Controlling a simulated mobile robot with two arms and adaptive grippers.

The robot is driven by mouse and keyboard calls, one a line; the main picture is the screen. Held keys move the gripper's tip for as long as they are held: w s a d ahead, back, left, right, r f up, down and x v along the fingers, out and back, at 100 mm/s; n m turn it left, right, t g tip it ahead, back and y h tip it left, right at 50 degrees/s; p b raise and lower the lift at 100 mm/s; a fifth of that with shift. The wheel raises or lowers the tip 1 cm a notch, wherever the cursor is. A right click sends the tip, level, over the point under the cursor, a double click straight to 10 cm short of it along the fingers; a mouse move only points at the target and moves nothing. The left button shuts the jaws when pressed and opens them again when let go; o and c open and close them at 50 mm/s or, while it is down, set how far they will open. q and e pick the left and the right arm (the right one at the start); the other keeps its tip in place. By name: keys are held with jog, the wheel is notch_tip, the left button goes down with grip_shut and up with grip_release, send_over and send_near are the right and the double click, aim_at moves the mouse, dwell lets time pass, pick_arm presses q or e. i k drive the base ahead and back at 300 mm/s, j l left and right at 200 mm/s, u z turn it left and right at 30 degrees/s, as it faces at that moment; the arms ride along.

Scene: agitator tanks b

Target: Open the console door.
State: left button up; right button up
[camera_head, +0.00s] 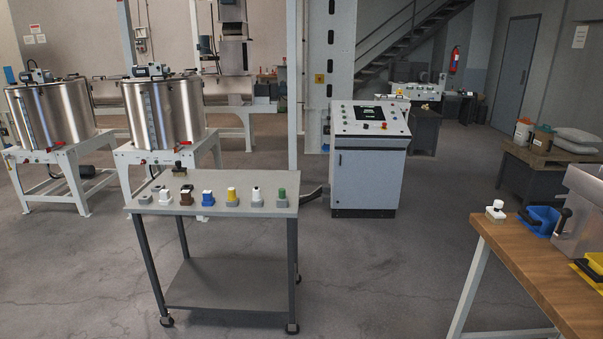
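The console (369,160) is a light grey cabinet with a sloped control panel on top, standing right of centre. The panel (369,117) carries a dark screen and several coloured buttons. The console door (366,182) is the front face below the panel; it looks shut, flush with the cabinet. A small dark handle or latch shows near its left edge (340,160). Neither of my grippers is in the head view.
A grey wheeled cart (222,281) with several small coloured items stands in front, left of the console. A wooden workbench (540,265) fills the right foreground. Steel tanks (165,110) stand at the left. Open floor (400,265) lies before the console.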

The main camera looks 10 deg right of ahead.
aim_at(363, 179)
jog(key=i+l+z, duration=0.4)
jog(key=i, duration=0.35)
jog(key=i+z, duration=0.35)
jog(key=i, duration=2.95)
